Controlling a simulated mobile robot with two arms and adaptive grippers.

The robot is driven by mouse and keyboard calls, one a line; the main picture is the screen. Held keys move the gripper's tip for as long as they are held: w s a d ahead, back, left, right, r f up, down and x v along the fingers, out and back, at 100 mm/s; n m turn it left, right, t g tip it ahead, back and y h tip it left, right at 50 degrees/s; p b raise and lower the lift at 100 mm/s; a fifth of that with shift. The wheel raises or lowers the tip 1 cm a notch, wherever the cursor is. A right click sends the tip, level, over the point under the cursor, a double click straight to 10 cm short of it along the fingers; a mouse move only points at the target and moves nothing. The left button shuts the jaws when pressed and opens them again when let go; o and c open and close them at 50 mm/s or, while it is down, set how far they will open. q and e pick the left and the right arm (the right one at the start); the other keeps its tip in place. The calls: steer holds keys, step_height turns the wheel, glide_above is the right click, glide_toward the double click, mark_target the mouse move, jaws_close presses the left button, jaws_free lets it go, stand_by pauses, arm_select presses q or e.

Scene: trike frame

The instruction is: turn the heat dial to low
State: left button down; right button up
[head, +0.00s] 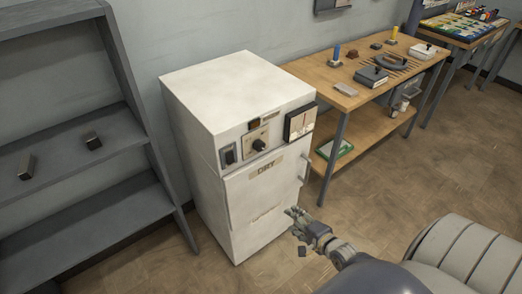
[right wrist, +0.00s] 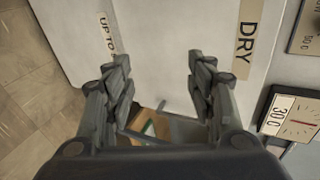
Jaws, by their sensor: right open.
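The heat dial (head: 259,145) is a dark round knob on the front panel of a white cabinet oven (head: 240,95) in the head view. Its setting is too small to read. My right gripper (head: 292,212) is in front of the oven, below and right of the dial, and apart from it. In the right wrist view the right gripper (right wrist: 157,75) has its fingers spread with nothing between them, facing the oven door with its DRY label (right wrist: 246,38). The dial itself does not show clearly there. My left gripper is not in view.
A dark switch (head: 229,155) and a gauge (head: 300,122) flank the dial. The door handle (head: 306,168) is near the right gripper. A grey shelf (head: 75,145) stands left; a wooden workbench (head: 340,72) stands right. The floor in front is open.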

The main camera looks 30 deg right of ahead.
steer(key=w+r+m+t, duration=0.3)
steer(key=w+r+m, duration=0.2)
steer(key=r, duration=0.6)
steer(key=m+t+y, duration=0.1)
steer(key=m+t, duration=0.1)
steer(key=m, duration=0.3)
glide_toward(261, 148)
steer(key=w, duration=0.7)
steer(key=shift+w, duration=0.25)
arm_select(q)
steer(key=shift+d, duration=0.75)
arm_select(e)
steer(key=shift+w+a, duration=0.1)
steer(key=shift+w, duration=0.85)
steer(key=c, duration=1.1)
